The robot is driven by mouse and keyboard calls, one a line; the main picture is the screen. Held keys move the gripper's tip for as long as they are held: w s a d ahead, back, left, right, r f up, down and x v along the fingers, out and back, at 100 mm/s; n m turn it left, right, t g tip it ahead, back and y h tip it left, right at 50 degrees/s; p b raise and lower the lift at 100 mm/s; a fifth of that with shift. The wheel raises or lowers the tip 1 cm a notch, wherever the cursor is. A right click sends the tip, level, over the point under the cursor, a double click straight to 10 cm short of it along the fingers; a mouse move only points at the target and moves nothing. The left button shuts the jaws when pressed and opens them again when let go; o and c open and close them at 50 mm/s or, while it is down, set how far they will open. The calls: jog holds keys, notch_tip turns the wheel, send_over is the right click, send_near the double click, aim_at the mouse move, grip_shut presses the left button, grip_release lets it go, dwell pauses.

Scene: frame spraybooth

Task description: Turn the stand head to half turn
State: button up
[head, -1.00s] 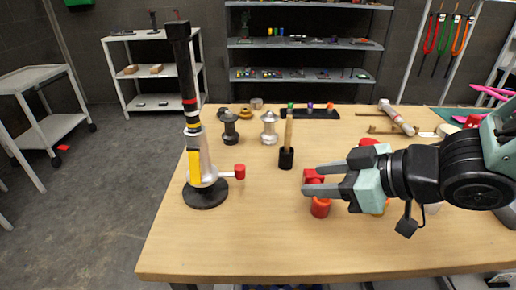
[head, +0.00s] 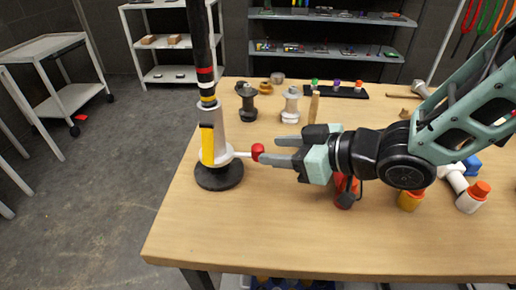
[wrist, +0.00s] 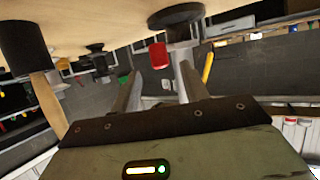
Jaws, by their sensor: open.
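The stand has a round black base (head: 219,176) and a pale body (head: 220,140) with a yellow stripe. A tall black tube (head: 200,40) with coloured rings rises from it. A short pale lever with a red knob (head: 258,151) sticks out to the right in the head view. My gripper (head: 269,151) is open, its fingers pointing left at the knob. In the wrist view the red knob (wrist: 159,55) shows between the fingertips, with nothing gripped. I cannot tell whether a finger touches it.
The table's front (head: 300,245) is clear.

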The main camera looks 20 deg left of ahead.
aim_at(263, 148)
jog(key=shift+x, duration=2.7)
jog(key=shift+w+r, duration=0.1)
grip_shut()
